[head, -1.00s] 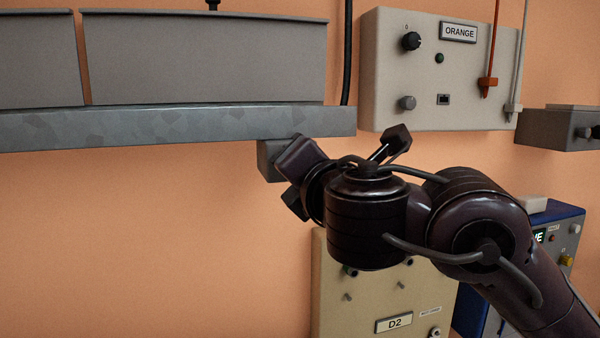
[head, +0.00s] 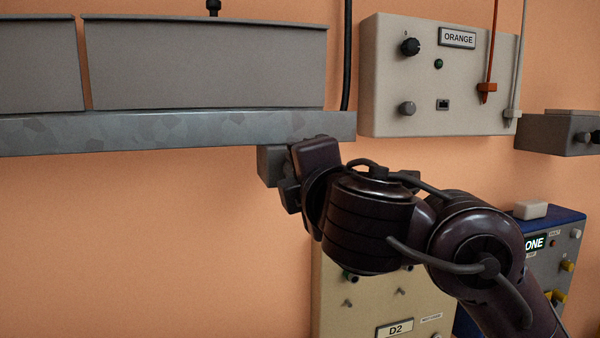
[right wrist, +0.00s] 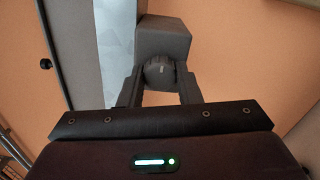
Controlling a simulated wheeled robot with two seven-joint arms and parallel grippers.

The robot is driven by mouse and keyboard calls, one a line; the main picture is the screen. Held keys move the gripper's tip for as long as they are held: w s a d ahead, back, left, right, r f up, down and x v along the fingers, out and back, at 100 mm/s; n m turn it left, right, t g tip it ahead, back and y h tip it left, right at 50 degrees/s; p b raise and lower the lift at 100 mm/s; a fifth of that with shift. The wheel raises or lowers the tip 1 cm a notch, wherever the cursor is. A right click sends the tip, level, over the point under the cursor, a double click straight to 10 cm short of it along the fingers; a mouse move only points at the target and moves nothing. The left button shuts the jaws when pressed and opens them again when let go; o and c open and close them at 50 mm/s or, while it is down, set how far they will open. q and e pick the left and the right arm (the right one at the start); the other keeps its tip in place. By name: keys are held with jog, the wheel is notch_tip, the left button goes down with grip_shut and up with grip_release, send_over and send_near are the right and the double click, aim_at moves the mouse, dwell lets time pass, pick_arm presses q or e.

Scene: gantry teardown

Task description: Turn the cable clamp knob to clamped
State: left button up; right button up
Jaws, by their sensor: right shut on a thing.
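The cable clamp is a dark grey block (head: 270,163) under the right end of the metal rail. It also shows in the right wrist view (right wrist: 163,40). Its round ribbed black knob (right wrist: 159,75) faces my right wrist camera. My right gripper (right wrist: 159,88) is shut on the knob, one finger on each side. In the head view my right gripper (head: 290,178) is at the block, and its wrist hides the knob. I cannot read a clamp marking on the knob. My left gripper is not in view.
The grey rail (head: 180,132) with grey trunking (head: 200,62) runs just above my right gripper. The ORANGE box (head: 440,90) hangs to the upper right. The D2 box (head: 340,300) and a blue unit (head: 548,215) sit below, partly behind my arm. The wall at lower left is clear.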

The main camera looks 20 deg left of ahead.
dwell(0.3)
jog(key=o, duration=1)
jog(key=shift+c, duration=0.2)
jog(key=shift+s, duration=0.1)
jog(key=p+v, duration=0.1)
jog(key=v, duration=0.6)
jog(key=shift+s+d, duration=0.2)
jog(key=shift+d, duration=0.05)
